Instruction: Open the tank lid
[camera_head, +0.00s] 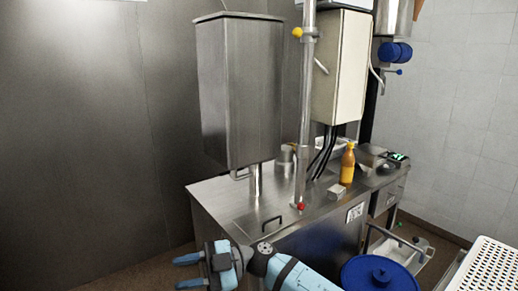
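A tall steel tank (240,90) stands on a post above a steel counter, with a thin flat lid (237,15) lying on its top, seemingly closed. A flat panel with a dark handle (271,223) is set into the counter top. My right gripper (188,271) is at the bottom, left of centre, its two blue fingers pointing left and apart with nothing visible between them. It is in front of the counter, well below the tank lid, and appears to touch nothing. My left gripper is not in view.
The steel counter (225,197) carries an orange bottle (347,165) and a vertical pipe (304,110). A cream cabinet (340,65) hangs behind. A blue round-lidded container (380,274) is at bottom right, beside a white perforated basket (490,270). Floor shows at lower left.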

